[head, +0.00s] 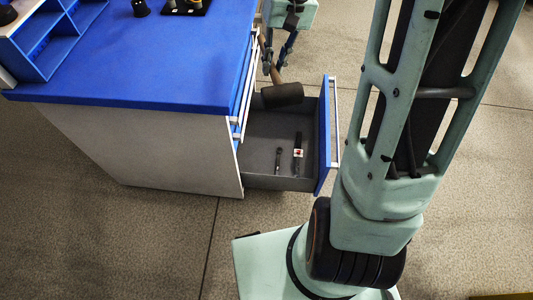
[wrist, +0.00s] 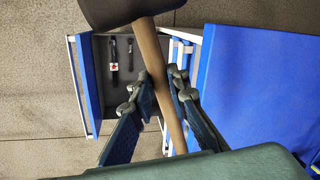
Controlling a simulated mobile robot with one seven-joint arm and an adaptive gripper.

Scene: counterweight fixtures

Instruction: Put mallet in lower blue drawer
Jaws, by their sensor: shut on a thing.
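My gripper (head: 272,62) is shut on the wooden handle of a mallet (head: 283,94), beside the blue-topped cabinet. The mallet's dark head hangs low, over the far part of the open lower blue drawer (head: 325,150). I cannot tell how far the head is above the drawer floor. In the wrist view the handle of the mallet (wrist: 158,70) runs between the fingers of my gripper (wrist: 162,82), and its head is cut off by the top edge. The drawer (wrist: 84,85) shows at left there.
Two small tools, one dark with a red-and-white mark (head: 298,153) and one thin (head: 278,160), lie in the drawer's near part. The cabinet (head: 160,80) stands left, with a blue organizer (head: 50,40) and small dark items on top. Open floor lies beyond the drawer.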

